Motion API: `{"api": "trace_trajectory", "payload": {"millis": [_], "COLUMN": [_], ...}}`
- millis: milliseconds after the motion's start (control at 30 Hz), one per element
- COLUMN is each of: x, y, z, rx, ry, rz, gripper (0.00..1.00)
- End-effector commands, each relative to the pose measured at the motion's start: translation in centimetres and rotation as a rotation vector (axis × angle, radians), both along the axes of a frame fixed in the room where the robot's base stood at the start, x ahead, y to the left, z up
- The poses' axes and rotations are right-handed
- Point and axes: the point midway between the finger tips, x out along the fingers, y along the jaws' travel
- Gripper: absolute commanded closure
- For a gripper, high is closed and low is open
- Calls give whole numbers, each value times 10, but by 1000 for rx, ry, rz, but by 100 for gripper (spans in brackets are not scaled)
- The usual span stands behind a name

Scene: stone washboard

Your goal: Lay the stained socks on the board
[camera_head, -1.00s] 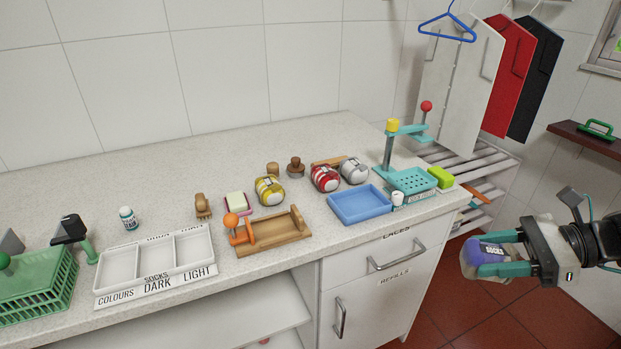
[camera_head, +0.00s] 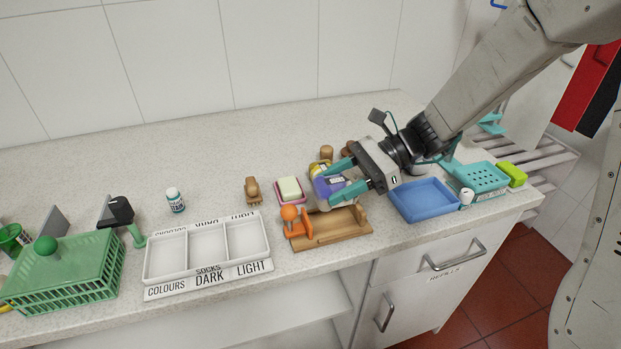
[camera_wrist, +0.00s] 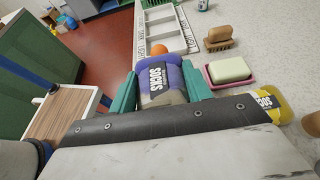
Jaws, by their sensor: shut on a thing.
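A rolled purple and grey sock bundle (camera_head: 328,187) with a SOCKS label is held between the teal fingers of my gripper (camera_head: 340,182). In the wrist view the bundle (camera_wrist: 160,80) sits squarely between both fingers. It is over the wooden board (camera_head: 338,226), which has an orange knob (camera_head: 289,212) at its left end. I cannot tell whether the bundle touches the board. The knob (camera_wrist: 172,48) also shows just beyond the bundle in the wrist view. A yellow and grey sock bundle (camera_head: 318,168) is partly hidden behind my gripper; it also shows in the wrist view (camera_wrist: 268,103).
A soap in a pink dish (camera_head: 290,190) and a wooden brush (camera_head: 252,190) stand behind the board. A white three-part sorting tray (camera_head: 207,250) is to its left. A blue tray (camera_head: 424,200) is to its right. My arm hides part of the counter.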

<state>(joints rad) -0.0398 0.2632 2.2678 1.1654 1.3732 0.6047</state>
Motion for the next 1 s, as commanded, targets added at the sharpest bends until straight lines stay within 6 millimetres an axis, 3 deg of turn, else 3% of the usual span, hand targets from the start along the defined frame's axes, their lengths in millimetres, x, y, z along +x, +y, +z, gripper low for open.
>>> {"api": "trace_trajectory", "payload": {"millis": [500, 967, 1000], "x": [-4, -3, -3], "y": [12, 10, 10], "z": [-48, -57, -57], "rx": [0, 0, 0], "ry": [2, 1, 0], "rz": [21, 17, 16], "gripper": [74, 74, 48]}}
